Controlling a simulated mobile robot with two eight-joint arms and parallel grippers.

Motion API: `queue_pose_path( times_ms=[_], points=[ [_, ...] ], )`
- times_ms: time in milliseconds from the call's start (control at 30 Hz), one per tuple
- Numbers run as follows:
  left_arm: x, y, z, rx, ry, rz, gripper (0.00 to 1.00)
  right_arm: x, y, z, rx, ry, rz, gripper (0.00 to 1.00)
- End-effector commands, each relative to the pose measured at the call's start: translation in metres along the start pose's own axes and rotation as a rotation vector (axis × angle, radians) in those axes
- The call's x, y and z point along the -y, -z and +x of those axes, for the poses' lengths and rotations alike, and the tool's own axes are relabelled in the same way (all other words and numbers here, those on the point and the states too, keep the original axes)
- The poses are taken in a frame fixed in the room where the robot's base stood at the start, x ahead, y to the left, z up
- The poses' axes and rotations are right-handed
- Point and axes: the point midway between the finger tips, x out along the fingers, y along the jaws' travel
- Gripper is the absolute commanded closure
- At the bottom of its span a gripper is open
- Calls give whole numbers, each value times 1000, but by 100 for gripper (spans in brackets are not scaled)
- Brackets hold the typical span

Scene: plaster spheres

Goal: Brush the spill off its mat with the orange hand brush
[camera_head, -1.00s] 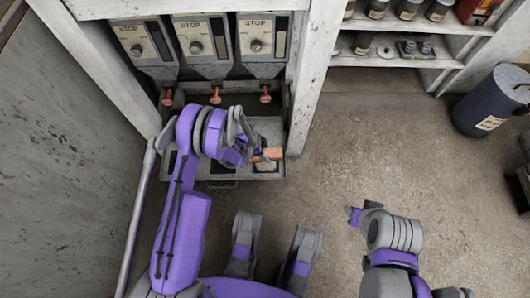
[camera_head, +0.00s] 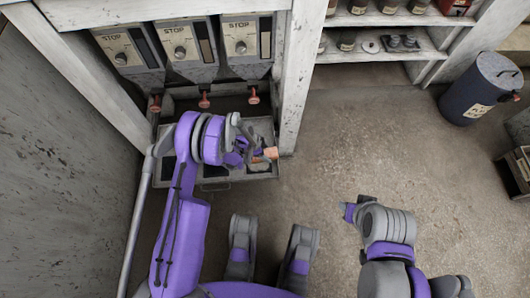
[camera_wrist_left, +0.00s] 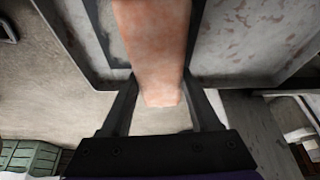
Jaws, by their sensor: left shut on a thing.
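My left gripper (camera_head: 254,156) is shut on the orange hand brush (camera_head: 271,153), over the right part of a grey tray below the dispensers. In the left wrist view the brush handle (camera_wrist_left: 152,45) runs between the two dark fingers (camera_wrist_left: 160,100); its bristles are hidden. Dark mat-like patches (camera_head: 214,171) show in the tray, partly covered by my arm. I cannot make out the spill. My right gripper (camera_head: 348,212) hangs over the bare floor, away from the tray; its fingers are too small to read.
The tray (camera_head: 262,171) has raised walls and stands between white posts (camera_head: 296,85). Grey dispensers (camera_head: 187,48) with red knobs hang above it. A shelf of jars (camera_head: 400,20) is at the upper right, a dark bin (camera_head: 480,90) at the right. The middle floor is clear.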

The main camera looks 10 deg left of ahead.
Motion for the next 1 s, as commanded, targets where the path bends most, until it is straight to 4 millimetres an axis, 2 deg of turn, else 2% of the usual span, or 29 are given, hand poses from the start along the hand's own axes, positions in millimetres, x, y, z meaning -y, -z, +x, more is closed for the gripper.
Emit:
queue_pose_path(
  times_ms=[700,1000],
  points=[
    [1,-36,-13,6,1,0,100,0,0,0,0,0,0,58],
    [0,-24,-8,6,0,2,100,0,0,0,0,0,0,58]
  ],
)
